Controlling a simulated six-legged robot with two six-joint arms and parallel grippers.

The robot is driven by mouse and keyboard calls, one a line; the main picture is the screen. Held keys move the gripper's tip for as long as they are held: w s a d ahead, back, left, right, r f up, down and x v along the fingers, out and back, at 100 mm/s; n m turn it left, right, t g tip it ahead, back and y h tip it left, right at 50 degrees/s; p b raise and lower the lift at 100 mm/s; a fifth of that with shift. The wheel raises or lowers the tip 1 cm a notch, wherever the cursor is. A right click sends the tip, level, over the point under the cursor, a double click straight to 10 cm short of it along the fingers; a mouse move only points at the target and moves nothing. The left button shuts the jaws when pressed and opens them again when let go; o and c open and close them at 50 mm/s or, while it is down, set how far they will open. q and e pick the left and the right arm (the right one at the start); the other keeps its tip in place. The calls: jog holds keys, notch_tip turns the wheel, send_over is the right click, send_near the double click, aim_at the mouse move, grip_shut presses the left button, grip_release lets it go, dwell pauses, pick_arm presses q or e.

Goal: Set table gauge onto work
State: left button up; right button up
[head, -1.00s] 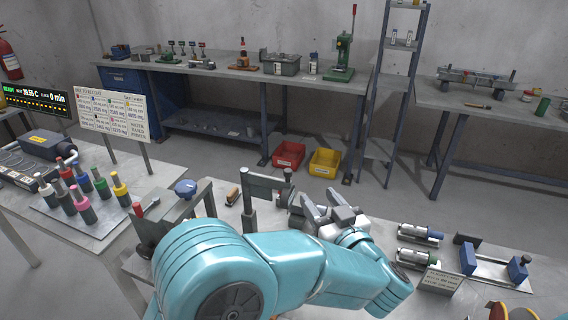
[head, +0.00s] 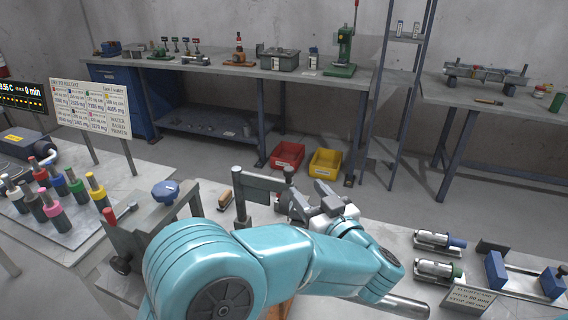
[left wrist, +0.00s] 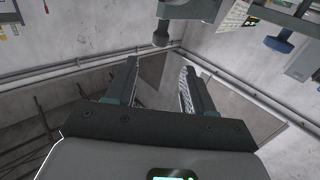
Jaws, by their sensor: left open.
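I cannot tell for certain which piece is the table gauge. A grey upright post with a flat side arm (head: 262,183) stands on the near bench, just left of my left gripper (head: 313,196). Left of it is a grey fixture with a blue knob (head: 165,191) and a red-tipped handle (head: 109,216). My left gripper is open and seems empty, with its fingers up near the post's arm; I cannot tell whether they touch. The left wrist view shows its two fingers (left wrist: 160,75) apart with nothing between them. My right gripper is not in view.
Two clamped cylinders (head: 438,240) and a blue-ended fixture (head: 496,271) with a label card (head: 470,298) lie on the near bench at right. Color-topped cylinders (head: 75,188) stand at left. Red (head: 287,156) and yellow (head: 325,162) bins sit on the floor behind.

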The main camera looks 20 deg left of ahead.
aim_at(291, 172)
pick_arm(q)
jog(key=p+x, duration=0.2)
jog(key=x, duration=0.9)
jog(key=shift+w+a+f, duration=0.15)
jog(key=shift+w, duration=0.15)
jog(key=shift+a, duration=0.15)
jog(key=shift+w, duration=0.1)
grip_shut()
